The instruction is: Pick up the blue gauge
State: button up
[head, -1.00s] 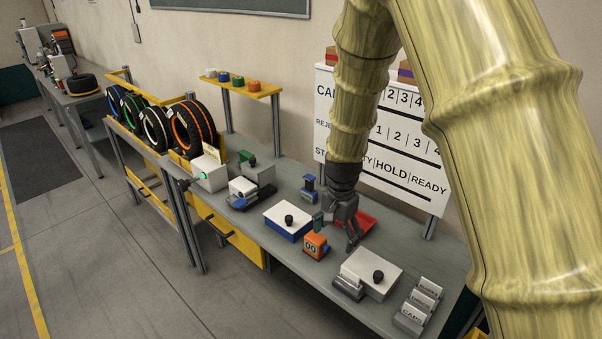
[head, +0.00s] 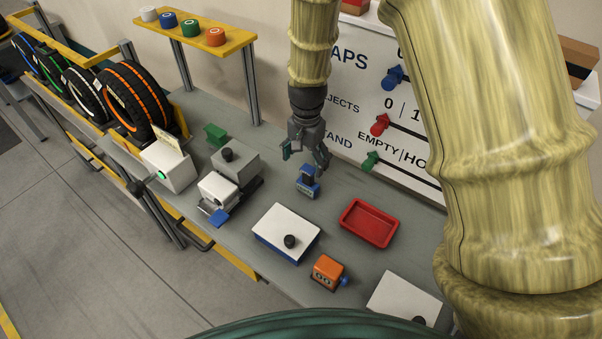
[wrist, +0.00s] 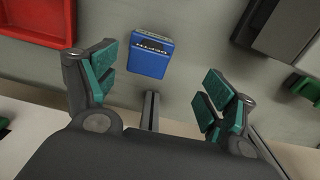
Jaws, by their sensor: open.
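The blue gauge (head: 308,184) stands on the grey bench, with a blue body and a dark upper part. It also shows in the wrist view (wrist: 150,56), upper middle, as a blue block with a pale marked label. My gripper (head: 305,160) is above and just behind it in the head view. In the wrist view my gripper (wrist: 155,92) has its green-padded fingers spread wide, with the gauge ahead of the gap between them. Nothing is held.
A red tray (head: 369,224) lies right of the gauge. A white-topped blue box (head: 286,233) and an orange counter (head: 327,272) stand nearer. A grey block (head: 234,160) is to the left. The lettered board (head: 390,120) rises behind.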

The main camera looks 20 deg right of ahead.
aim_at(311, 171)
jog(key=s, duration=0.1)
jog(key=s+f, duration=0.1)
jog(key=s, duration=0.1)
jog(key=shift+d+f+p, duration=0.25)
jog(key=shift+d+p, duration=0.1)
jog(key=shift+p, duration=0.05)
jog(key=shift+w+a+f, duration=0.15)
jog(key=shift+w+f, duration=1.1)
jog(key=shift+s+f+p, duration=0.1)
jog(key=shift+f+p, duration=0.1)
jog(key=shift+p, duration=0.35)
jog(key=shift+s+f+p, duration=0.35)
jog(key=shift+s+p, duration=0.2)
jog(key=shift+s, duration=0.2)
jog(key=shift+s+f, duration=0.15)
jog(key=shift+f, duration=0.15)
jog(key=f, duration=0.1)
jog(key=w+f+p, duration=0.1)
jog(key=shift+f, duration=0.3)
jog(key=shift+s+r, duration=0.1)
jog(key=shift+s, duration=0.2)
jog(key=shift+w, duration=0.15)
jog(key=c, duration=1.2)
